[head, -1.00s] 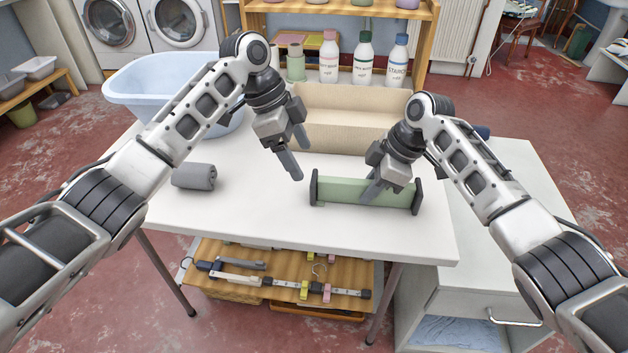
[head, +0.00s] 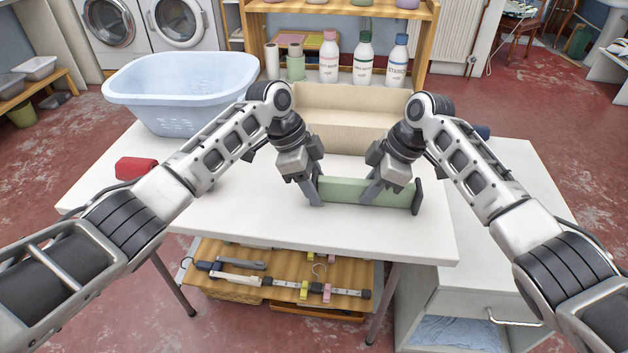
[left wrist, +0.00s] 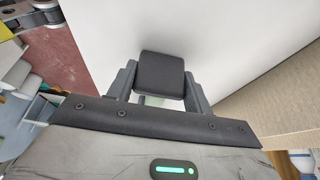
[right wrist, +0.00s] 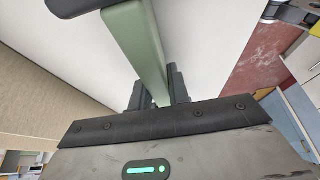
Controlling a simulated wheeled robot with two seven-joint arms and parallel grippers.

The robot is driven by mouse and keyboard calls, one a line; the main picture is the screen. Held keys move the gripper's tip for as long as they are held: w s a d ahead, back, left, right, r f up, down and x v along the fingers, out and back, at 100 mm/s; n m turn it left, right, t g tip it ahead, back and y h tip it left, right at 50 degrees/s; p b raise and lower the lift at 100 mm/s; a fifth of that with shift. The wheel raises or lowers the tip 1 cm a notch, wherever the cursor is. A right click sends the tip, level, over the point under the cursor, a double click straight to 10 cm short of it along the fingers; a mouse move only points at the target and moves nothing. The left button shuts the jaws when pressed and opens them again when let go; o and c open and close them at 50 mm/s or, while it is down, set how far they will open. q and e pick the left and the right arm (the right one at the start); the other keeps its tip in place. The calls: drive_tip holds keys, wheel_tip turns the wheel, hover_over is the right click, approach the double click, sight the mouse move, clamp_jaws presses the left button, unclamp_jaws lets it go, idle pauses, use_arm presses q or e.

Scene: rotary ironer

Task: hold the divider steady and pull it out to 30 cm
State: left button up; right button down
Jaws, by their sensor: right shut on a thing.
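The divider (head: 345,189), a pale green bar with dark end caps, lies across the white table in front of the beige bin. My right gripper (head: 370,197) is shut on the green bar right of its middle; the right wrist view shows the bar (right wrist: 138,45) between its fingers. My left gripper (head: 314,200) is at the divider's left end. In the left wrist view its open fingers stand on either side of the dark left end cap (left wrist: 162,75), very close to it. Whether they touch it is unclear.
The beige bin (head: 345,132) stands just behind the divider. A blue basket (head: 180,85) is at the table's back left and a red roll (head: 136,168) at its left. The table front (head: 270,225) is clear. A white cabinet (head: 490,270) adjoins on the right.

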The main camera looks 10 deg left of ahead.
use_arm(q)
drive_tip(key=c, duration=0.3)
drive_tip(key=a, duration=0.8)
drive_tip(key=shift+s, duration=0.1)
drive_tip(key=o, duration=1.4)
drive_tip(key=v, duration=1.2)
drive_tip(key=shift+r, duration=0.1)
